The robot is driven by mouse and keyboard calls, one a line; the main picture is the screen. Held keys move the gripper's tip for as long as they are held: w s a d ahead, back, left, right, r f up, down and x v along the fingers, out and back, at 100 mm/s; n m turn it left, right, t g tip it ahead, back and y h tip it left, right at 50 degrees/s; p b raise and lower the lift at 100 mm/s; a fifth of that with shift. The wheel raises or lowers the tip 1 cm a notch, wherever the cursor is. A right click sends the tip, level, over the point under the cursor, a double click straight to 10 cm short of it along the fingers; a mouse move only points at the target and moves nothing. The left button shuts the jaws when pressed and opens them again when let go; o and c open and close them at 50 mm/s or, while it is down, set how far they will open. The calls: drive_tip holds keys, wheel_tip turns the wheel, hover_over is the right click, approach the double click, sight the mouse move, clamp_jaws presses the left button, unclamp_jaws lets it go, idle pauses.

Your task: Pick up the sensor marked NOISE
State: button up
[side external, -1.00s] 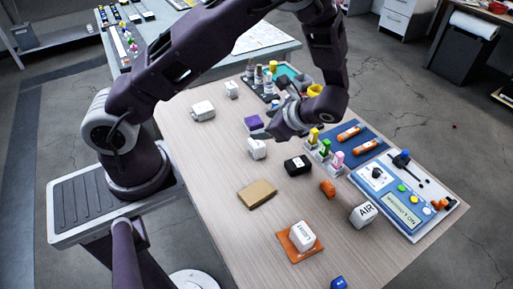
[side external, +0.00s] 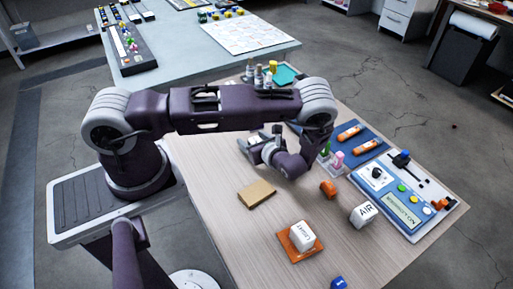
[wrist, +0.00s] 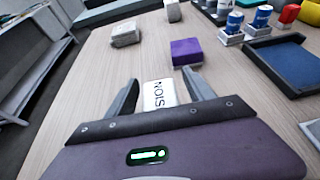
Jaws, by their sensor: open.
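The sensor marked NOISE (wrist: 160,93) is a white block with dark letters, the last of them cut off in the wrist view. It stands on the wooden table between the two fingers of my gripper (wrist: 160,79). The fingers are open, one on each side of it, and the wrist view shows a gap at the right finger. In the side external view my gripper (side external: 262,150) is low over the table, and my arm and fingers hide most of the sensor.
A tan pad (side external: 257,193), an orange block (side external: 328,188), the AIR block (side external: 363,215) and a white block (side external: 302,235) on an orange mat stand nearer the side camera. A control panel (side external: 378,190) is at right.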

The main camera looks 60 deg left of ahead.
clamp_jaws()
